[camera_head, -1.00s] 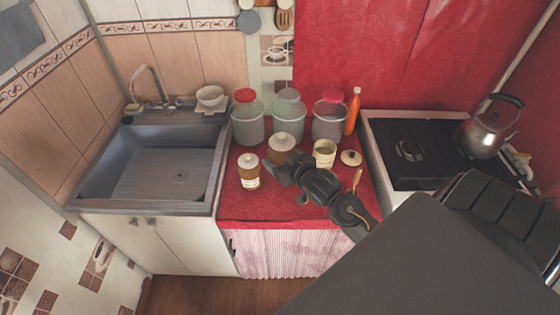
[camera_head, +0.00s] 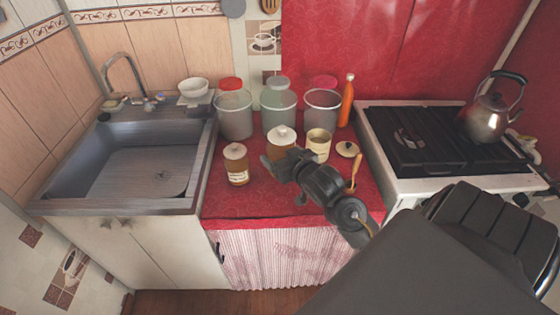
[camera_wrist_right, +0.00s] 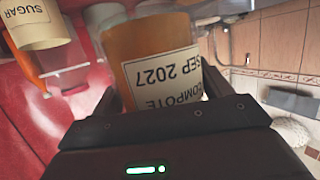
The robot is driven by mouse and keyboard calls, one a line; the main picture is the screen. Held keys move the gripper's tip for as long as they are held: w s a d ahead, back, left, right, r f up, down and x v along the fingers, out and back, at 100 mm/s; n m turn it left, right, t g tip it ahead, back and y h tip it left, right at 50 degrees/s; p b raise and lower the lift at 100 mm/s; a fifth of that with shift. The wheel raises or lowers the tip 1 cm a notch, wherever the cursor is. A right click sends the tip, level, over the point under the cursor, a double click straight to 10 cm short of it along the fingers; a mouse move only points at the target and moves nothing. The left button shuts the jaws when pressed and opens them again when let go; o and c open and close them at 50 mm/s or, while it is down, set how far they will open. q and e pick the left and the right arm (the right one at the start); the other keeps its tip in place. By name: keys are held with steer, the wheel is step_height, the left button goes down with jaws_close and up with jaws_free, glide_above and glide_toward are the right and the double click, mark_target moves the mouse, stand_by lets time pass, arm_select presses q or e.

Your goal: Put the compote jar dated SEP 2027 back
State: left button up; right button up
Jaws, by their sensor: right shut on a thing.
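The compote jar dated SEP 2027 (camera_wrist_right: 160,65) fills the middle of the right wrist view, its label upside down there, its contents orange-brown. In the head view this white-lidded jar (camera_head: 281,148) is among the things on the red counter, partly hidden by my right gripper (camera_head: 271,163). My right gripper is shut on it, with a finger at each side in the wrist view (camera_wrist_right: 165,90). I cannot tell whether its base touches the counter. A second white-lidded amber jar (camera_head: 236,166) stands to its left, its label too small to read. My left gripper is not in view.
Several large glass jars (camera_head: 234,118) and an orange bottle (camera_head: 346,105) line the back. The sink (camera_head: 130,165) is left, the stove (camera_head: 425,140) right. The counter's front left is clear.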

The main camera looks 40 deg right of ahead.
steer(key=w+d+f, duration=0.3)
steer(key=f, duration=0.1)
steer(key=w+d+f+p, duration=0.1)
steer(key=w+d+f, duration=0.1)
steer(key=w+f, duration=0.2)
steer(key=w+d+f, duration=0.3)
steer(key=w+f, duration=0.1)
steer(key=shift+w+d+f+p, duration=0.15)
steer(key=shift+d+f+p, duration=0.15)
steer(key=shift+f+p, duration=0.1)
steer(key=shift+f, duration=0.1)
steer(key=o, duration=1.6)
steer(key=shift+a+f, duration=0.1)
steer(key=shift+c, duration=0.2)
